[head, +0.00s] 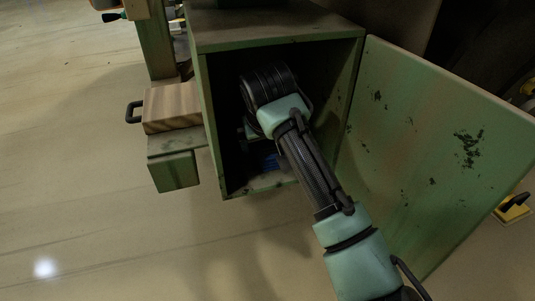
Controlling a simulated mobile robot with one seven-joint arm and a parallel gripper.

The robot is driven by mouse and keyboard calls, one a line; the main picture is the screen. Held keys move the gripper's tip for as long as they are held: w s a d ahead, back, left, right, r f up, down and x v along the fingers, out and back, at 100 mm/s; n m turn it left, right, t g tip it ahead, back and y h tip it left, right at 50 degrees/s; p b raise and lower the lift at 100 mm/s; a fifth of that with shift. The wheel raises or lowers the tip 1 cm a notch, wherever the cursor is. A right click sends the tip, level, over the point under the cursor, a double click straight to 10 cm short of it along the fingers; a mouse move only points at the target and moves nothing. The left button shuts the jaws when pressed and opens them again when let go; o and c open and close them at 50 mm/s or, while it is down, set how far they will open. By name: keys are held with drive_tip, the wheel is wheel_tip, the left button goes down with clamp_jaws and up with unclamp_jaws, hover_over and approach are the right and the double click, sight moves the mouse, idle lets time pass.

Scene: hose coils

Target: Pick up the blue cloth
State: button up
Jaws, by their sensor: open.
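The blue cloth (268,161) shows as a small dark blue patch low inside the open green cabinet (285,37), near the front of its floor. Much of it is in shadow or behind my arm. My arm reaches into the cabinet from the lower right and bends down at the wrist. My gripper (252,137) is partly seen in the dark below the wrist, above and to the left of the blue patch. It is open. The fingertips are hidden in shadow, and I cannot tell whether they touch the cloth.
The cabinet door (440,150) stands wide open on the right, close to my arm. A wooden block (172,107) with a black handle sits on a green ledge (175,165) left of the cabinet. The floor at left is clear. A yellow object (513,208) lies at far right.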

sight(267, 143)
drive_tip(key=shift+c, duration=0.2)
drive_tip(key=c, duration=1.3)
drive_tip(key=shift+r+p, duration=0.5)
drive_tip(key=shift+p, duration=0.05)
wheel_tip(267, 143, up, 3)
drive_tip(key=p, duration=0.2)
drive_tip(key=shift+p, duration=0.4)
drive_tip(key=s+p, duration=0.1)
drive_tip(key=s, duration=0.5)
drive_tip(key=s+p, duration=0.2)
drive_tip(key=s, duration=0.4)
drive_tip(key=s+p, duration=0.2)
drive_tip(key=s, duration=0.4)
drive_tip(key=shift+d+f, duration=0.15)
drive_tip(key=shift+f, duration=0.15)
